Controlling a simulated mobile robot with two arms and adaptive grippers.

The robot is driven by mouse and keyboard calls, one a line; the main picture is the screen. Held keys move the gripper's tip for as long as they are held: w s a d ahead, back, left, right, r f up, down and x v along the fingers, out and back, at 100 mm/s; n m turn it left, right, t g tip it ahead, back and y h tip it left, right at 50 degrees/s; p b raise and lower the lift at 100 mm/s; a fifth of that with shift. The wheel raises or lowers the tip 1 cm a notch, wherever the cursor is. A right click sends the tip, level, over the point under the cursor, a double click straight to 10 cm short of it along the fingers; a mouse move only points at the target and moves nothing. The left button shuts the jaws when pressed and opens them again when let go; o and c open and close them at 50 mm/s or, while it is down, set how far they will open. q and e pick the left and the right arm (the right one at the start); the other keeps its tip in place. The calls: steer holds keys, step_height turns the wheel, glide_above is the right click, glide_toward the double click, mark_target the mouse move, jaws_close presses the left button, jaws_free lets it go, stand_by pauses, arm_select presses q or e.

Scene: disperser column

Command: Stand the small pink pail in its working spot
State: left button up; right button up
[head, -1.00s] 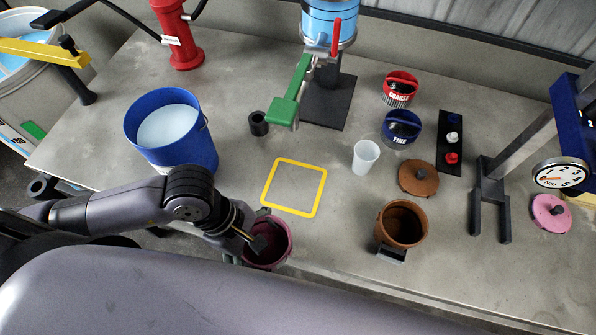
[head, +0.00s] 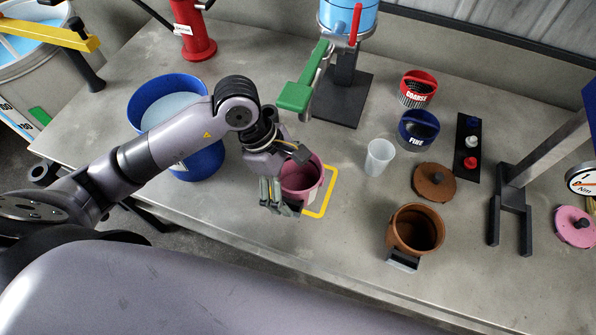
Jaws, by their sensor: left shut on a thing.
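The small pink pail (head: 302,182) is upright in my left gripper (head: 292,180), which is shut on it. The pail is over the left part of the yellow square outline (head: 328,196) on the bench. I cannot tell whether the pail's base touches the bench. My right gripper is not in view.
A blue bucket (head: 203,163) of pale liquid stands left, partly behind my left arm. A clear cup (head: 379,157) and a brown pot (head: 417,229) stand right. Bare bench (head: 350,235) lies in front.

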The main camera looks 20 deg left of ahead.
mark_target(301, 181)
arm_select(q)
steer(key=w, duration=0.3)
steer(key=shift+w, duration=0.35)
step_height(301, 181, down, 3)
steer(key=shift+f+p, duration=0.2)
steer(key=shift+p, duration=0.65)
steer(key=shift+f, duration=0.25)
steer(key=o, duration=0.9)
steer(key=shift+o, duration=0.2)
steer(key=shift+r, duration=0.1)
